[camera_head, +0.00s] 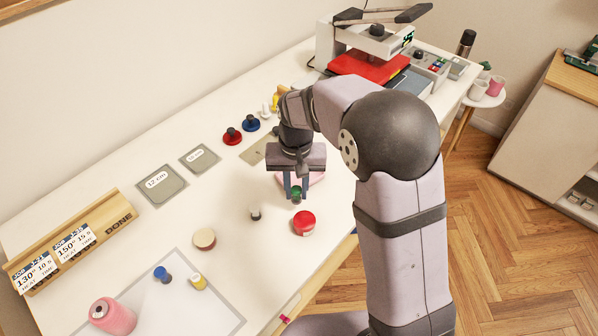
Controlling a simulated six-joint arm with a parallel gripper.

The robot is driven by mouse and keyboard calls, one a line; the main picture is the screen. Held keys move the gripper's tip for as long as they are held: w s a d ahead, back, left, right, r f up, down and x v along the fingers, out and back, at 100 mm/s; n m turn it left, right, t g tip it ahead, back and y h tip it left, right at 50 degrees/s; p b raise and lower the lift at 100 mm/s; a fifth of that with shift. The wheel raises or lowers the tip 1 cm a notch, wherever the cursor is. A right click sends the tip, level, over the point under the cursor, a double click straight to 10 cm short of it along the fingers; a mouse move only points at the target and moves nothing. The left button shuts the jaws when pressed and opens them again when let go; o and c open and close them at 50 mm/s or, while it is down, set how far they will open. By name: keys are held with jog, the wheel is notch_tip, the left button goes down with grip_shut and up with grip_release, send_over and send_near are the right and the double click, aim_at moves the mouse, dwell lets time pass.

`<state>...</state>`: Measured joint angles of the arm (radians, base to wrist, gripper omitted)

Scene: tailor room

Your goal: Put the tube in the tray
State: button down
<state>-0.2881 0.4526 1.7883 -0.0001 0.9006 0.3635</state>
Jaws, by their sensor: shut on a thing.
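My gripper (296,192) points down over the front half of the white table, right of the middle. It is shut on a small green spool-like thing (296,190), mostly covered by the fingers; I cannot tell for sure whether this is the tube. A pale pink flat thing (317,178) lies behind the fingers, largely hidden, and I cannot tell if it is a tray. A grey compartmented tray (432,66) with small coloured items stands at the far right end of the table.
A red round tin (304,223) and a small grey-topped spool (255,213) stand close to my gripper. A red-plated press (370,66) stands at the back.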

jog(key=w+d+r+n, duration=0.4)
jog(key=w+r, duration=0.3)
jog(key=w, duration=0.3)
jog(key=shift+a, duration=0.1)
jog(key=shift+f+p, duration=1.55)
jog(key=shift+f, duration=3.4)
jog(key=shift+f, duration=0.4)
